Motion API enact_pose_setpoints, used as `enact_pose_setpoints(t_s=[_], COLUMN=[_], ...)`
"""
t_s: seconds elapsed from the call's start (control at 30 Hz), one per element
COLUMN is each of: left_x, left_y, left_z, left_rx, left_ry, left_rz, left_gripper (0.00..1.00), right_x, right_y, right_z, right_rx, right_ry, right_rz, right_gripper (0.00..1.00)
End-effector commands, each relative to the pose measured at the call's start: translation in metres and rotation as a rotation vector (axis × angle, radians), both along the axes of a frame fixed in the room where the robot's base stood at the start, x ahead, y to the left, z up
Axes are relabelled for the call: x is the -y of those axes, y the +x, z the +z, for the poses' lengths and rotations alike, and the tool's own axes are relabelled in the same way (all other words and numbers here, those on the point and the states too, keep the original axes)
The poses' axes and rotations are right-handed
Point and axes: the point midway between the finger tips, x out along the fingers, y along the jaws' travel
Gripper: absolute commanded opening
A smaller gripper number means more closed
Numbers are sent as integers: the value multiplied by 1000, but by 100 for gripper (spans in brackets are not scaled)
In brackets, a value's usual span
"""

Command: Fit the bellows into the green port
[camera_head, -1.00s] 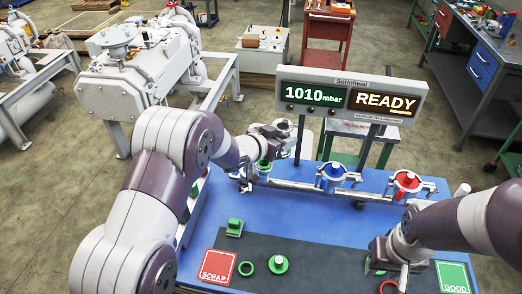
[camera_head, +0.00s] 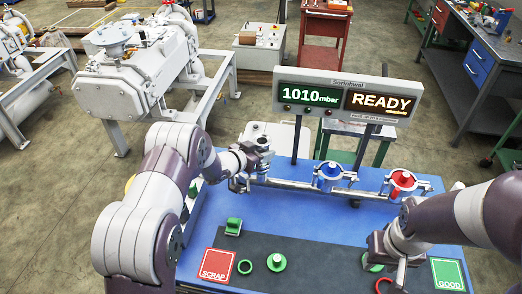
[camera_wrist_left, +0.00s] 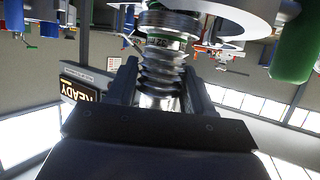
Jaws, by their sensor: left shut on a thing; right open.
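My left gripper (camera_head: 243,178) is at the left end of the metal pipe run in the head view, where it and the arm cover the green port. In the left wrist view, the left gripper (camera_wrist_left: 162,92) is shut on the ribbed metal bellows (camera_wrist_left: 163,68). The upper end of the bellows is close to a metal flange (camera_wrist_left: 172,22) under a pale ring. I cannot tell whether they touch or are seated. A large green cylindrical part (camera_wrist_left: 296,45) is at the right of that view. My right gripper (camera_head: 385,268) is open at the bench's front right.
The blue port (camera_head: 328,175) and red port (camera_head: 402,182) stand along the pipe to the right. A display (camera_head: 348,100) reads 1010 mbar and READY. The dark mat holds a green knob (camera_head: 276,262) and a green ring (camera_head: 245,267). A SCRAP pad (camera_head: 216,265) and GOOD pad (camera_head: 449,274) flank it.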

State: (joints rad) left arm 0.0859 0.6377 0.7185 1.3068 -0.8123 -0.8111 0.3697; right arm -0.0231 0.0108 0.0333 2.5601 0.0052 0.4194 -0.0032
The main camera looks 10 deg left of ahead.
Motion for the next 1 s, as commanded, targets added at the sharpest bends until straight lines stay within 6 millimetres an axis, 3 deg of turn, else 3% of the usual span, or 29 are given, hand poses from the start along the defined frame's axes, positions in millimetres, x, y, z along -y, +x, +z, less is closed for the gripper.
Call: enact_pose_setpoints(t_s=[0.17,0.2,0.27,0.57,0.7,0.77,1.0], left_x=[0,0,0,0,0,-7,-35], left_y=[1,0,0,0,0,-10,-58], left_z=[-6,-6,-5,-3,14,10,33], left_rx=[2,1,1,0,0,0,2], left_ry=[0,0,0,0,0,0,1], left_rz=[0,0,0,0,1,3,4], left_gripper=[11,58,77,77,77,77,77], right_x=[0,0,0,0,0,0,0], right_y=[0,0,0,0,0,0,0], right_z=[-6,-5,-4,-3,11,2,-7], right_rx=[0,0,0,0,0,1,0], right_ry=[0,0,0,0,0,0,0], right_rz=[0,0,0,0,0,0,0], right_gripper=[43,43,43,43,43,43,43])
